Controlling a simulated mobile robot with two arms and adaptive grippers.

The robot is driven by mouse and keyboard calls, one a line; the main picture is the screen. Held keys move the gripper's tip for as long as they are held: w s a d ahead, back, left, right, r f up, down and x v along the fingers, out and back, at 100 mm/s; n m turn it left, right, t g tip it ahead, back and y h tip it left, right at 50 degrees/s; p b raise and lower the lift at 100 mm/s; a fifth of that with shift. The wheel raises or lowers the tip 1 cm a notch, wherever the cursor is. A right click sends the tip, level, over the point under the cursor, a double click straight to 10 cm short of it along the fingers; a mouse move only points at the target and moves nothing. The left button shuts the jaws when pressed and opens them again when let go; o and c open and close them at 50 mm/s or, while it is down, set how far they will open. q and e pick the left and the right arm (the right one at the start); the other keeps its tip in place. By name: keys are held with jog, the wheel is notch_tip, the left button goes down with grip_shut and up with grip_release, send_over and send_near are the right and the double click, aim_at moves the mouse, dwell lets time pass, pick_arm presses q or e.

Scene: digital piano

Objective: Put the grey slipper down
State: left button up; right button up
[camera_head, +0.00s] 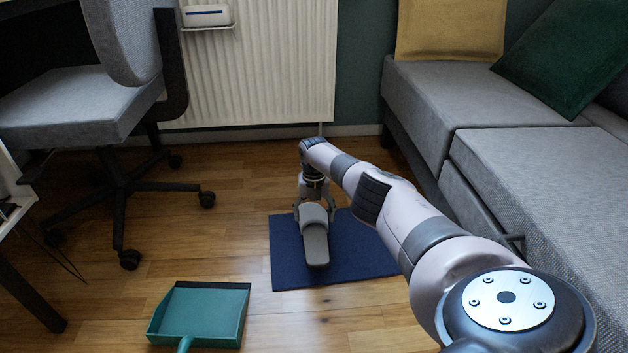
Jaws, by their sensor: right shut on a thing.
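The grey slipper (315,245) is at the left part of a dark blue mat (365,262) on the wooden floor. Its toe strap is at the far end and its sole points toward me. My right gripper (315,207) points down at the slipper's strap end, with its fingers on either side of it, shut on the slipper. I cannot tell whether the sole touches the mat or is just above it. My right arm comes in from the lower right and hides part of the mat. My left gripper is not in view.
A teal dustpan (200,313) lies on the floor at front left. A grey office chair (75,105) on castors stands at left. A grey sofa (540,170) fills the right side. A white radiator (265,65) is behind. Bare floor lies left of the mat.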

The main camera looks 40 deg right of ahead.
aim_at(314, 226)
notch_tip(314, 226, down, 4)
jog(key=shift+r+b, duration=0.1)
jog(key=shift+b, duration=1.1)
jog(key=shift+r, duration=0.2)
jog(key=o, duration=1.2)
jog(key=shift+f, duration=0.15)
jog(key=shift+o, duration=0.2)
notch_tip(314, 226, up, 12)
jog(key=p, duration=1)
jog(key=shift+r+p, duration=0.2)
jog(key=shift+p, duration=0.15)
jog(key=shift+a, duration=0.1)
